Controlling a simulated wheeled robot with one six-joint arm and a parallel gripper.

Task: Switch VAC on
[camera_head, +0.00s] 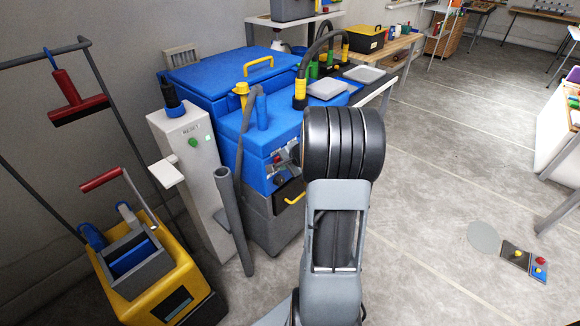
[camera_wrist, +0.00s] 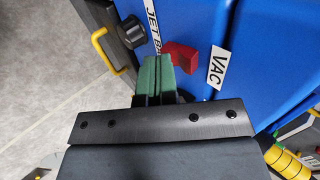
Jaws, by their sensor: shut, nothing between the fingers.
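The VAC switch is a red lever (camera_wrist: 180,57) on the blue machine front, beside the white VAC label (camera_wrist: 217,67) in the wrist view. My gripper (camera_wrist: 157,62) has green fingers closed together with nothing between them. Its tips are right beside the red lever's left end; I cannot tell whether they touch it. The blue machine (camera_head: 205,75) stands left of centre in the head view. Its small front panel (camera_head: 284,157) is partly hidden by my arm, and my gripper is not clearly visible there.
In the wrist view a black knob (camera_wrist: 131,31) and a JET label (camera_wrist: 162,28) are left of the lever, with a yellow handle (camera_wrist: 107,50) further left. A white RESET post (camera_head: 190,160) and yellow mop bucket (camera_head: 150,270) stand left.

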